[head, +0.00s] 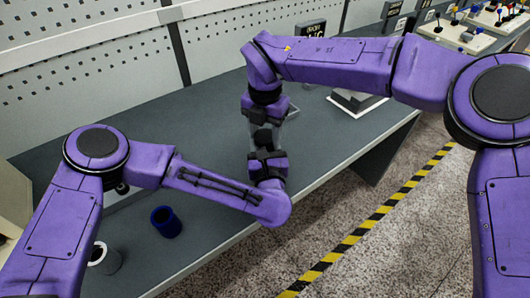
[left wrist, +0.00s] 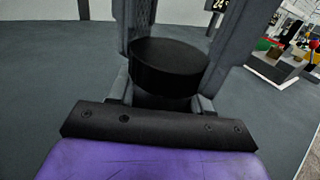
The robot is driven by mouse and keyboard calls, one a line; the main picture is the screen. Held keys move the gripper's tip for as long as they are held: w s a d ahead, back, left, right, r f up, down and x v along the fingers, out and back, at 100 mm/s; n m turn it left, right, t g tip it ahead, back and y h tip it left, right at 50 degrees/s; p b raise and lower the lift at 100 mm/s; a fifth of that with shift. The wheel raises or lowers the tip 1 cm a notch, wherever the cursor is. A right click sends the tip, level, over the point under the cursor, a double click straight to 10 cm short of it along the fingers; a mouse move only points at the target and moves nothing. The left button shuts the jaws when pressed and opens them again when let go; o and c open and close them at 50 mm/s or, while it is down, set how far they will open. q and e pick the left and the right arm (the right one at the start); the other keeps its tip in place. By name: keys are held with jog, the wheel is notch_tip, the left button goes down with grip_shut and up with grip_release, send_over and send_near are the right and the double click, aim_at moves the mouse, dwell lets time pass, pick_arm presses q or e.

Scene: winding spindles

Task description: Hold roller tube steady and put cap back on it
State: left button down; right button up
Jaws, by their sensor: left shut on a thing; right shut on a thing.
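My left gripper (head: 264,148) points up and my right gripper (head: 264,118) reaches down to meet it above the bench. Both are closed around a dark piece (head: 262,137) between them, mostly hidden by the fingers. In the left wrist view a black round piece (left wrist: 168,66) with a flat end stands between grey fingers, with a narrower black part below it. I cannot tell where roller tube and cap meet, or whether they touch. A blue tube (head: 166,222) stands on the bench at lower left.
A boxy device (head: 356,102) sits at the back right. The pegboard wall (head: 90,60) is behind. A black-yellow floor stripe (head: 360,228) runs past the bench.

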jog(key=o, duration=1.2)
jog(key=shift+c, duration=0.2)
jog(key=shift+r, duration=0.15)
jog(key=shift+r, duration=2.15)
jog(key=shift+c, duration=0.2)
